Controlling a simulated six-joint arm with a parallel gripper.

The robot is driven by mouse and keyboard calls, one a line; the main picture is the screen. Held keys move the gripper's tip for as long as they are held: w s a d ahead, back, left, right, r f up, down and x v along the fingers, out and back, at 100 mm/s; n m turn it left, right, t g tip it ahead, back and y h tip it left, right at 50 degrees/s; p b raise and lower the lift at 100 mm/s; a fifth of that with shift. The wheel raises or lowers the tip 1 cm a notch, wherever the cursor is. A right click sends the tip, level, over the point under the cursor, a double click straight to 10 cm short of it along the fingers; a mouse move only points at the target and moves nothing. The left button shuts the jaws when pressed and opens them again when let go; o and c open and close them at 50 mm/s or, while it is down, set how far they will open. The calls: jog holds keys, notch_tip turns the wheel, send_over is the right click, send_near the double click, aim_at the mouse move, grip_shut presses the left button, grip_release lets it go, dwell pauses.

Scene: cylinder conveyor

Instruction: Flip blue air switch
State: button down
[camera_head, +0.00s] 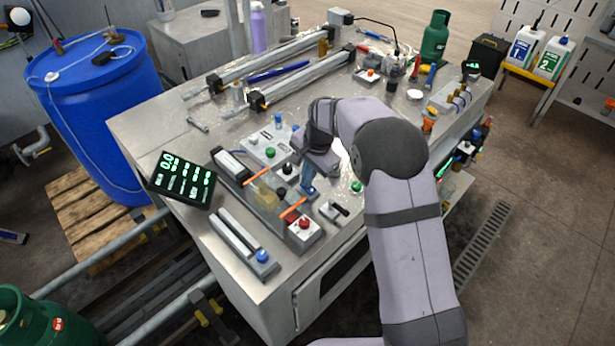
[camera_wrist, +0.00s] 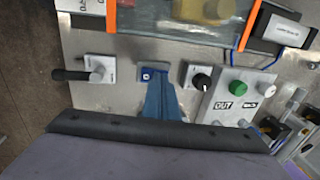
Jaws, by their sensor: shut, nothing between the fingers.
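My gripper (camera_head: 307,190) has blue fingers and points down at the front middle of the metal table. Contact between fingertips and switch cannot be told.
A black knob (camera_wrist: 201,81) and a box with a green button (camera_wrist: 237,87) are to the right in the wrist view; a lever valve (camera_wrist: 97,70) is to the left. A clear case with orange edges (camera_wrist: 180,30) lies beyond. A control box with a red button (camera_head: 304,229) stands close by.

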jog(key=shift+w+a+f, duration=0.2)
jog(key=shift+a+f, duration=0.05)
jog(key=shift+f, duration=0.15)
jog(key=shift+s+r, duration=0.1)
jog(key=shift+s, duration=0.05)
jog(key=shift+d, duration=0.1)
jog(key=shift+s+d+f, duration=0.1)
jog(key=shift+s+f, duration=0.1)
jog(key=shift+d+b, duration=0.1)
jog(key=shift+b, duration=0.2)
jog(key=shift+s+d+f, duration=0.15)
jog(key=shift+s+d, duration=0.2)
jog(key=shift+s, duration=0.05)
jog(key=shift+s+d, duration=0.1)
